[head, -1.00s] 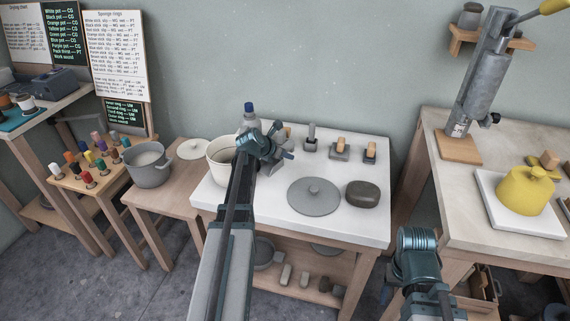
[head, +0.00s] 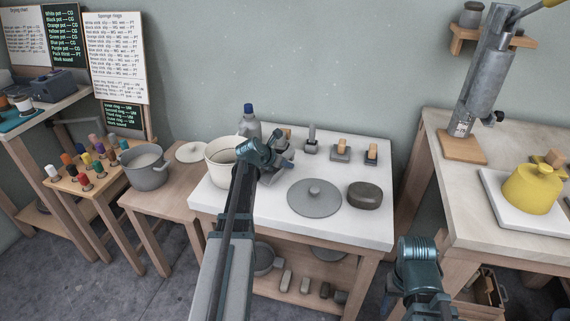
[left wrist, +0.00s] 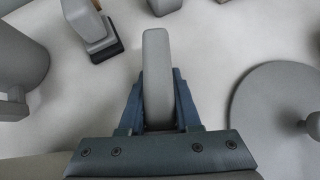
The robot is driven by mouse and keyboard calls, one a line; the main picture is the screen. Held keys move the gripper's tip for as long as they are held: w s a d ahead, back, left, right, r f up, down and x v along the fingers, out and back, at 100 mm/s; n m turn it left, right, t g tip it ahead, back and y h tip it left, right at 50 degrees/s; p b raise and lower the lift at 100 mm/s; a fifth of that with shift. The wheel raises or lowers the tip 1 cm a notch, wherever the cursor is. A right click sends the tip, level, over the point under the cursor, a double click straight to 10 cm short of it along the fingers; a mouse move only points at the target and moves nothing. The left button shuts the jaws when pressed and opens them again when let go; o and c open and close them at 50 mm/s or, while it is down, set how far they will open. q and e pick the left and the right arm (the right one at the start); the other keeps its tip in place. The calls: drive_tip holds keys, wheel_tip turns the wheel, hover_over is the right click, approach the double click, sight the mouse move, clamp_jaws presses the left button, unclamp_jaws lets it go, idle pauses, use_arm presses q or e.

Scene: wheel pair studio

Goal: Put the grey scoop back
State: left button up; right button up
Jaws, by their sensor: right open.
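My left gripper (head: 274,154) is over the white-topped table, beside the cream pot. In the left wrist view its blue fingers (left wrist: 158,103) lie on both sides of a long grey handle (left wrist: 157,65), which I take to be the grey scoop's. The far end of that piece is hidden behind the gripper. In the head view a grey shape (head: 272,174) shows just under the left gripper; I cannot tell if it is the scoop or a stand. My right gripper (head: 418,262) is low at the right, in front of the gap between the tables, with its fingertips hidden.
The cream pot (head: 214,171) and a blue-capped bottle (head: 249,126) stand close to my left gripper. A grey lid (head: 314,198) and a dark oval block (head: 364,195) lie to the right. Several tools on small stands (head: 340,156) line the back. Free table shows near the front.

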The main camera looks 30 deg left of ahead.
use_arm(q)
drive_tip(key=o, duration=0.4)
drive_tip(key=shift+s+f, duration=0.1)
drive_tip(key=shift+o, duration=0.2)
drive_tip(key=shift+a+r+p, duration=0.1)
drive_tip(key=shift+r+p, duration=0.3)
drive_tip(key=p+v, duration=0.7)
drive_tip(key=v, duration=0.3)
drive_tip(key=shift+s+r+p, duration=0.1)
drive_tip(key=shift+r+p, duration=0.25)
drive_tip(key=shift+r, duration=0.15)
drive_tip(key=shift+s+r+p, duration=0.4)
drive_tip(key=shift+s, duration=0.15)
